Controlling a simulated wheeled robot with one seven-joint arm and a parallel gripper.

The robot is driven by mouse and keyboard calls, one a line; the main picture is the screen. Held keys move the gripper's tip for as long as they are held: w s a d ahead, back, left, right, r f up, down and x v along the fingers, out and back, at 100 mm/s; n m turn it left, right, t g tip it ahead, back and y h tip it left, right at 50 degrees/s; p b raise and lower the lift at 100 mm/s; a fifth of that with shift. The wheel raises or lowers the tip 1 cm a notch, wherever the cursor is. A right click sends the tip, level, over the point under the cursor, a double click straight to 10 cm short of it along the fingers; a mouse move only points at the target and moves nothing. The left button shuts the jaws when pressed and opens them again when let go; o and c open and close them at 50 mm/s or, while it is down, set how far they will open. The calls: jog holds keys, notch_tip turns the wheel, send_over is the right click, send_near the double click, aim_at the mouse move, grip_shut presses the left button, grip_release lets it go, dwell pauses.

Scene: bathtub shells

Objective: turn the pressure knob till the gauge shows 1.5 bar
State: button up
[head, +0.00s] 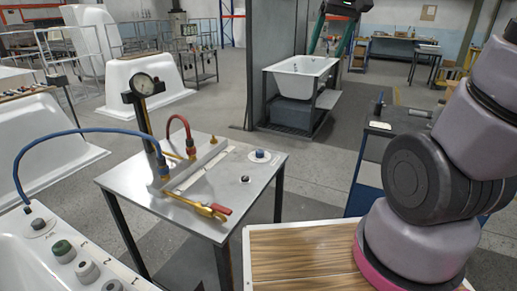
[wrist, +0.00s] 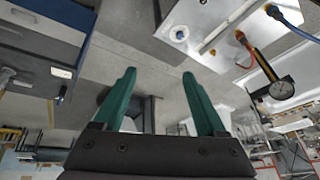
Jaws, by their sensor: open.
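A blue-topped knob (head: 260,155) on a white round plate sits on the table's right part and also shows in the wrist view (wrist: 180,34). I cannot tell for certain that it is the pressure knob. My gripper (head: 326,50) hangs at the head view's top, green fingers apart. In the wrist view, it (wrist: 158,75) is open and empty, away from the table.
The metal table (head: 130,182) carries a blue hose (head: 85,131), a red hose (head: 181,119), brass fittings, a red-handled valve (head: 215,210) and a small black knob (head: 245,179). A console with several knobs (head: 62,250) is at lower left. A bathtub (head: 303,67) stands behind.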

jog(key=w+a+f+n+g, duration=0.1)
jog(key=w+a+f+n, duration=0.2)
jog(key=w, duration=0.5)
jog(key=n+g+h, duration=0.1)
jog(key=n+g, duration=0.3)
jog(key=n, duration=0.3)
send_over(260, 151)
notch_tip(260, 151, down, 28)
notch_tip(260, 151, down, 11)
jog(key=shift+r, duration=0.2)
jog(key=shift+m, duration=0.3)
grip_shut()
